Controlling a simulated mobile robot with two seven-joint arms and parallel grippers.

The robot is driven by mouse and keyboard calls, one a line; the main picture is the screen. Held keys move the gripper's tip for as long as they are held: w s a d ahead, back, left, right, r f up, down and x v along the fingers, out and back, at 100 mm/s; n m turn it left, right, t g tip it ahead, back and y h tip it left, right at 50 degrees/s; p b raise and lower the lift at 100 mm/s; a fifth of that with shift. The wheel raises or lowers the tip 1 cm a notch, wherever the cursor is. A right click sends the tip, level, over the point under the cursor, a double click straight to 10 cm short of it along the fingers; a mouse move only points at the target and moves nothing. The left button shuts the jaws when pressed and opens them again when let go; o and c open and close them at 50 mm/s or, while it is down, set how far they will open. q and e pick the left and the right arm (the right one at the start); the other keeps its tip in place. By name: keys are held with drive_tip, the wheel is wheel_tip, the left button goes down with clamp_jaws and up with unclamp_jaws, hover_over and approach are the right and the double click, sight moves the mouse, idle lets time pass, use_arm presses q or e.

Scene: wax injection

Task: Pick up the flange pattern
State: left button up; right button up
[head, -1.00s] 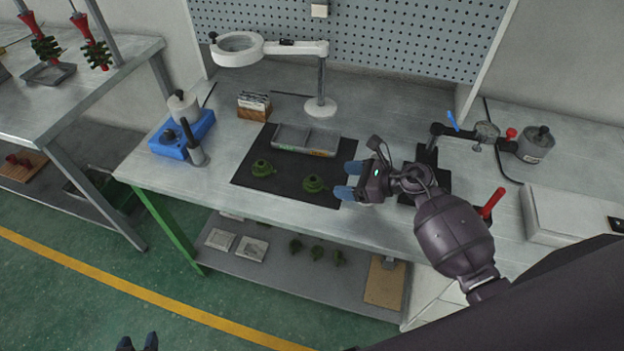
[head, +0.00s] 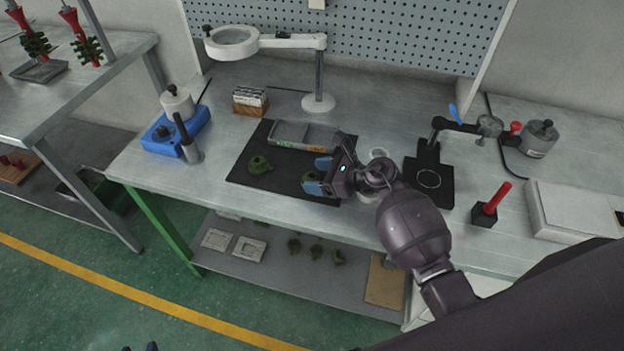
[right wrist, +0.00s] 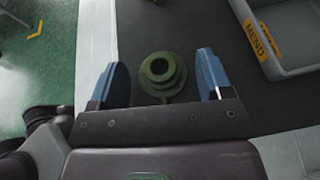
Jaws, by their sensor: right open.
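One green flange pattern (head: 259,165) sits on the dark mat (head: 240,180), clear of my grippers. A second green flange pattern (head: 307,178) is on the mat, partly hidden by my right gripper (head: 317,177). In the right wrist view this stepped round flange pattern (right wrist: 160,72) stands between the two blue fingers of my open right gripper (right wrist: 161,62), with a gap on each side. Only dark tips of my left gripper (head: 140,348) show at the bottom edge; its opening cannot be made out.
A grey divided tray (head: 290,133) with labels lies behind the patterns; its labelled wall also shows in the right wrist view (right wrist: 262,45). A magnifier lamp (head: 319,103), a card box (head: 250,101) and a blue wax heater (head: 185,132) stand farther back. A red-handled tool (head: 497,197) stands at right.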

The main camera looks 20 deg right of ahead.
drive_tip(key=c, duration=0.7)
